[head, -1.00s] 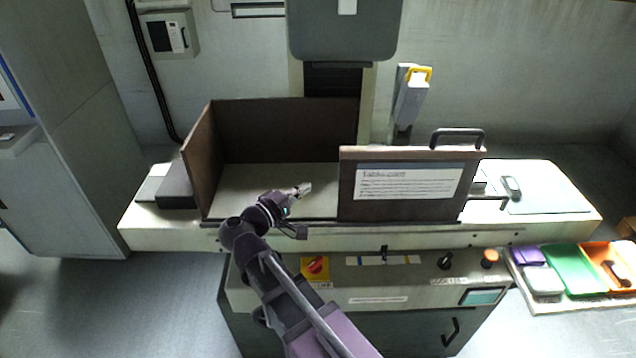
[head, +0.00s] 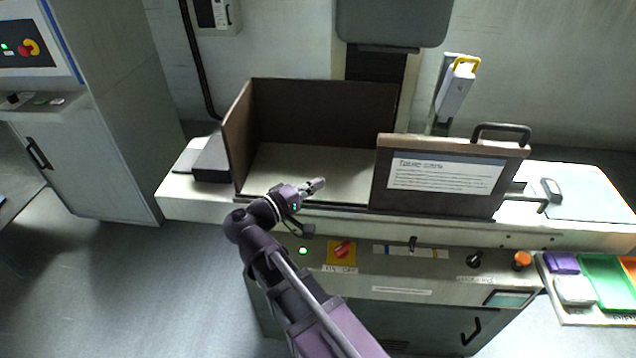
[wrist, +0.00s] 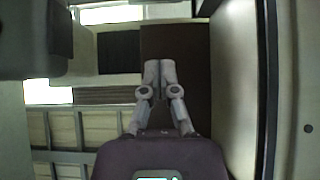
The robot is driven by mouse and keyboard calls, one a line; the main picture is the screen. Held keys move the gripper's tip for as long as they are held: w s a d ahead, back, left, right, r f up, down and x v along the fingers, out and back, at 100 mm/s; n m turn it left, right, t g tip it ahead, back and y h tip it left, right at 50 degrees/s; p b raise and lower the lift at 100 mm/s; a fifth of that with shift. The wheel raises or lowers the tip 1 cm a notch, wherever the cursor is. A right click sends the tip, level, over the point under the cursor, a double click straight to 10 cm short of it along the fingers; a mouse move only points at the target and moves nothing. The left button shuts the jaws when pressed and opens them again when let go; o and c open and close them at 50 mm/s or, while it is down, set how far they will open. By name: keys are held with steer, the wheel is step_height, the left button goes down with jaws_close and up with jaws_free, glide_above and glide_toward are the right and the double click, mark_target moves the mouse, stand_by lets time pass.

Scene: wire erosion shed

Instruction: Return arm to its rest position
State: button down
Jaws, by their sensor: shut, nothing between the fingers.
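My gripper (head: 317,185) is over the front of the open-topped brown enclosure (head: 325,108), left of its front panel. In the wrist view my gripper (wrist: 159,80) has its two grey fingers together, with nothing between them. My purple arm reaches up from the bottom of the head view, bent at the wrist, in front of the machine's control panel (head: 400,272).
The front panel (head: 445,205) with a printed label and black handle stands right of my gripper. A red rotary switch (head: 342,250) and an orange knob (head: 522,260) sit below. Coloured trays (head: 603,275) are at the right. Floor at left is clear.

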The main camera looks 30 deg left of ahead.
steer(key=shift+w+d, duration=0.1)
steer(key=w+d+f+m+g+h+p, duration=0.1)
steer(key=w+d+f+m+g, duration=0.3)
steer(key=d, duration=0.7)
steer(key=w+d+f+m+g+p, duration=0.1)
steer(key=w+d+f+g, duration=0.45)
steer(key=d, duration=0.65)
steer(key=s+d+f+m+g+y+p, duration=0.1)
steer(key=d+f+m+g+y, duration=0.1)
steer(key=d, duration=0.8)
steer(key=s+d+f+m+g+y+p, duration=0.1)
steer(key=d+m+g+y, duration=0.4)
steer(key=d, duration=0.6)
steer(key=shift+s+d+f+m+y, duration=0.35)
steer(key=shift+f+m+y, duration=0.15)
steer(key=shift+f+m, duration=0.3)
steer(key=shift+f, duration=0.1)
